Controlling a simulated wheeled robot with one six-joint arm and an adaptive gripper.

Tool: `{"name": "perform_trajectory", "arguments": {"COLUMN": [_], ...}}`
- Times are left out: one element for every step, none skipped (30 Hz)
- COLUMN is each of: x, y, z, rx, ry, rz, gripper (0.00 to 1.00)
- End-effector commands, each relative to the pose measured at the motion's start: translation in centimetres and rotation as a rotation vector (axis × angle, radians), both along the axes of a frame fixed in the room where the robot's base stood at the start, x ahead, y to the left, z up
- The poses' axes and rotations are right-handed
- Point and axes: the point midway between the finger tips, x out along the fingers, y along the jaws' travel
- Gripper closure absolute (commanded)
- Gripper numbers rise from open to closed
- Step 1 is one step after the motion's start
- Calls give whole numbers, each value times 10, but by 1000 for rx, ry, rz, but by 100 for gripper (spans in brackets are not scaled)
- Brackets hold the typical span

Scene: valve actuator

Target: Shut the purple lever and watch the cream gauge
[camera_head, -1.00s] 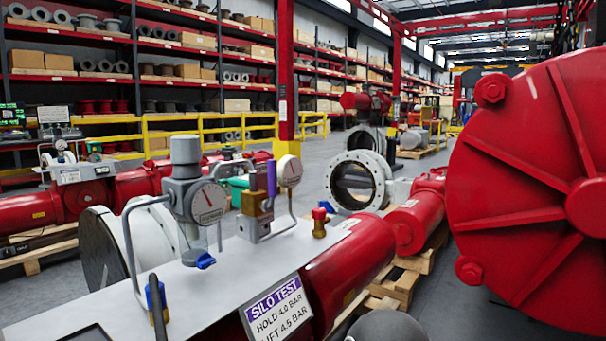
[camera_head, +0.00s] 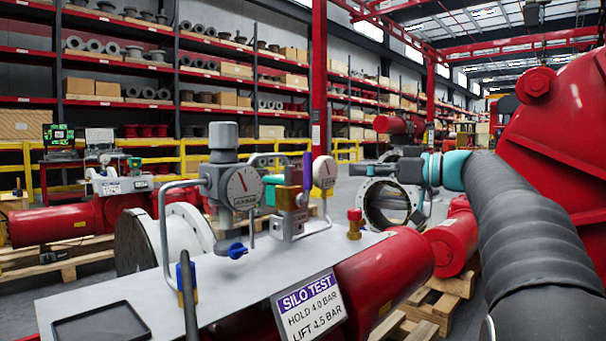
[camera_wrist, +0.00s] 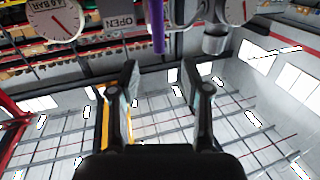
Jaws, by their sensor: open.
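The purple lever (camera_head: 308,172) stands upright on its brass valve block. In the wrist view, which is upside down, the lever (camera_wrist: 158,25) hangs at top centre, just beyond and between my fingertips. My gripper (camera_head: 358,170) reaches in from the right behind the cream gauge; its fingers (camera_wrist: 160,78) are apart and empty, not touching the lever. The cream gauge (camera_head: 325,172) is just right of the lever, its needle reading too small to tell. In the wrist view, the gauge marked 4.0 BAR (camera_wrist: 57,20) at top left seems to be it.
A larger grey gauge (camera_head: 244,187) on a regulator stands left of the lever. A red-capped brass fitting (camera_head: 354,222) is to the right on the metal plate (camera_head: 110,290). A SILO TEST sign (camera_head: 310,308) hangs in front. A big red flanged housing fills the far right.

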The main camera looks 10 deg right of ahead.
Motion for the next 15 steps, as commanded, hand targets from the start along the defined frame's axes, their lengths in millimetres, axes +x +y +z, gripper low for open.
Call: {"name": "perform_trajectory", "arguments": {"x": [1,2,3,5,6,9,11,14,18,22,25,30,33,37,42], "y": [-4,-4,-3,-2,0,4,7,11,16,21,25,31,35,40,46], "z": [2,3,4,5,5,5,5,5,5,5,5,5,5,5,5], "rx": [1,2,2,2,1,2,2,2,2,3,2,2,2,2,2], "ry": [-20,-28,-35,-39,-40,-39,-39,-37,-37,-37,-36,-36,-35,-35,-35], "rz": [2,4,6,7,7,7,8,9,9,9,10,9,9,9,8], "gripper": [53,53,53,53,53,53,53,53,53,53,53,53,53,53,53]}}
